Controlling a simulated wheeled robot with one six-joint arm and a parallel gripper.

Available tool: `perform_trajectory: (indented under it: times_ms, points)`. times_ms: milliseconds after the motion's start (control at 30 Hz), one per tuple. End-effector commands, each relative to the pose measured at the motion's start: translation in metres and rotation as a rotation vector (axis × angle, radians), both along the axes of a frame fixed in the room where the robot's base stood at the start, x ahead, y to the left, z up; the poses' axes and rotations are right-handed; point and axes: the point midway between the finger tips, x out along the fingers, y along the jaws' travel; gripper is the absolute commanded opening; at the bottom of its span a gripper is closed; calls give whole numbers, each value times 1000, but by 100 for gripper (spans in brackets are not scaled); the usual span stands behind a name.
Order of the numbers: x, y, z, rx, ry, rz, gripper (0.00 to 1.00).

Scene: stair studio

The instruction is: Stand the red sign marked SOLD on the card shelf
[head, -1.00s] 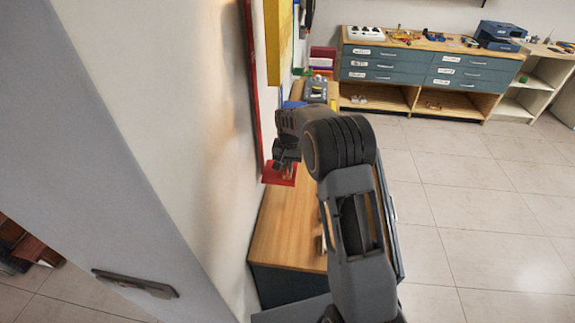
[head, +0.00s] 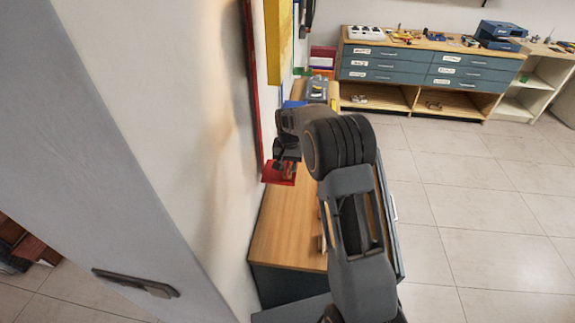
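A red piece (head: 272,174) shows at my gripper (head: 285,160), above the wooden top near the wall. It looks like the red sign, but no lettering can be read from here. The gripper's fingers are small and dark, and partly hidden by my wrist, so I cannot tell whether they are shut on the red piece or only beside it. I cannot make out the card shelf for certain in this view.
A wooden-topped cabinet (head: 285,235) stands below my arm against the wall. A red-edged board and a yellow panel (head: 279,45) are on the wall at left. A drawer bench (head: 430,70) stands at the back. The tiled floor (head: 480,210) at right is clear.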

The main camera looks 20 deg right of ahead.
Motion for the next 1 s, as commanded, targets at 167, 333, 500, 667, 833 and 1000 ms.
perform_trajectory:
  times_ms: [167, 333, 500, 667, 833, 1000]
  points:
    - [1, 0, 9, 0, -3, 0, 35]
    - [2, -1, 35, 0, -3, 0, 35]
    - [3, -1, 58, 0, -3, 0, 35]
    - [3, -1, 71, 0, -2, 0, 35]
    - [-3, -1, 80, -1, -7, 9, 35]
    - [-36, 0, 104, -1, -49, 58, 35]
